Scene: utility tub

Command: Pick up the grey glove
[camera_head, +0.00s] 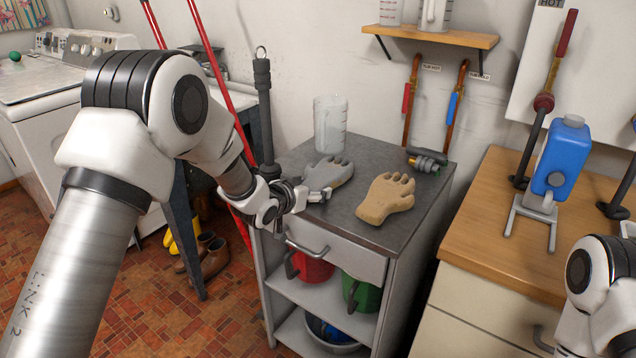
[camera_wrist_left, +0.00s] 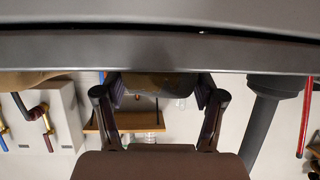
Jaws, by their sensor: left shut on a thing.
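The grey glove (camera_head: 327,172) lies on the dark top of a small cabinet (camera_head: 376,161) in the head view, near its left front edge. My left gripper (camera_head: 308,195) reaches in from the left and is shut on the cuff end of this glove. In the left wrist view the two fingers (camera_wrist_left: 158,92) stand apart with the dark, shaded glove (camera_wrist_left: 160,84) between them. The glove appears still at the level of the cabinet top. My right gripper is not in view; only part of my right arm shows at the lower right.
A tan glove (camera_head: 386,198) lies just right of the grey one. A clear measuring cup (camera_head: 330,124) stands behind, and a dark hose fitting (camera_head: 427,161) lies at the back right. A dark grey post (camera_head: 265,115) rises close behind my left gripper. A wooden counter (camera_head: 507,225) is at right.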

